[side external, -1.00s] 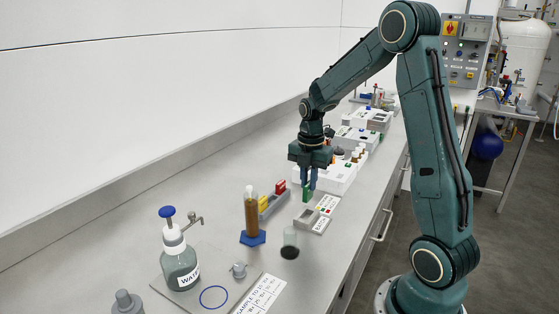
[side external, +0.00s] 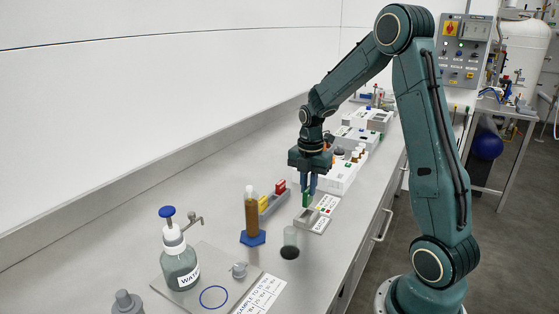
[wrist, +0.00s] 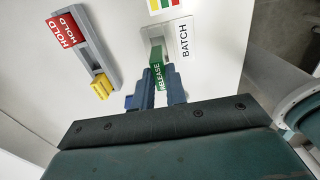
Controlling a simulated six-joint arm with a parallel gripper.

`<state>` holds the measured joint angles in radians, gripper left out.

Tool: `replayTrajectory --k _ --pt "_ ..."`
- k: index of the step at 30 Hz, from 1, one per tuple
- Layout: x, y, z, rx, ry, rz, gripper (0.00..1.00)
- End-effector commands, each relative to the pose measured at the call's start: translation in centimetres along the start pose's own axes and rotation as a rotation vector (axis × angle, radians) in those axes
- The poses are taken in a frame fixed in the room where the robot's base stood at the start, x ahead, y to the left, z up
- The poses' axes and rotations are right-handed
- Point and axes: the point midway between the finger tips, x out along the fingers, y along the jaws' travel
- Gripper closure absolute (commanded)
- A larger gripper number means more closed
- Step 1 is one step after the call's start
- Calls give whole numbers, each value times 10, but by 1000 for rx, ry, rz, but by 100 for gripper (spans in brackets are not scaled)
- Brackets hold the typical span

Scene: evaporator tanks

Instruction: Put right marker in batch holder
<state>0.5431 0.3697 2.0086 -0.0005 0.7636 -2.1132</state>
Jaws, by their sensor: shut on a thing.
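My gripper (side external: 308,187) points down and is shut on a green marker (side external: 306,200) lettered RELEASE. The marker also shows between the fingers in the wrist view (wrist: 158,72). The batch holder (side external: 304,217) is a small grey block beside a white card lettered BATCH (wrist: 184,40). The marker's lower end is at the holder; I cannot tell whether it is seated in the slot. A grey rack (wrist: 87,50) to the left holds a red HOLD marker (wrist: 62,31) and a yellow marker (wrist: 101,86), with an empty stretch between them.
A brown-filled cylinder on a blue base (side external: 252,215) and a clear vial (side external: 290,240) stand nearer the camera. A water bottle (side external: 180,265) is at front left. White racks with bottles (side external: 338,178) stand just behind the gripper.

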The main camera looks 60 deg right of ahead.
Motion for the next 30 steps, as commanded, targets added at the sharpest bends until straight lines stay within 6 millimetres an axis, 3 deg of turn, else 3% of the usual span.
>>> replayTrajectory --k 30 --pt "43 0 0 0 0 -1 100"
